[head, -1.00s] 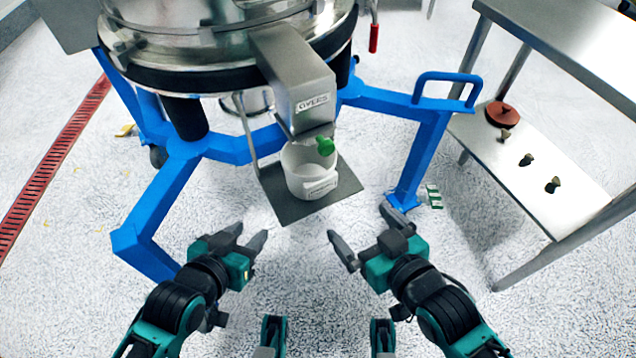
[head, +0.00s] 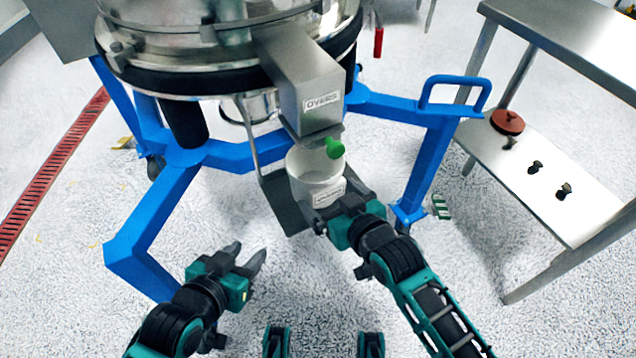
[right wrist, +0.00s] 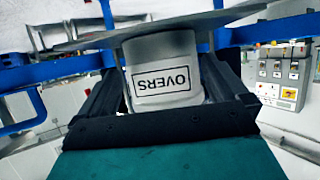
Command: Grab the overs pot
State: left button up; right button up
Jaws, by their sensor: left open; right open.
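The overs pot (head: 312,170) is a white pot standing on a grey plate under the sifter's spout marked OVERS (head: 318,103). A green knob (head: 334,148) shows at the spout's lower end, above the pot's rim. My right gripper (head: 335,203) is at the pot's front right and hides part of its lower side. In the right wrist view the pot (right wrist: 165,62) with its OVERS label, upside down there, lies between the open fingers of my right gripper (right wrist: 170,85). I cannot tell whether the fingers touch it. My left gripper (head: 250,258) is open and empty, left of the plate.
The grey plate (head: 283,205) hangs by a rod. The sifter's blue frame (head: 150,215) has legs on both sides of the pot. A steel table (head: 560,205) with a lower shelf stands at the right.

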jog(key=c, duration=1)
jog(key=shift+c, duration=0.5)
jog(key=shift+r, duration=0.1)
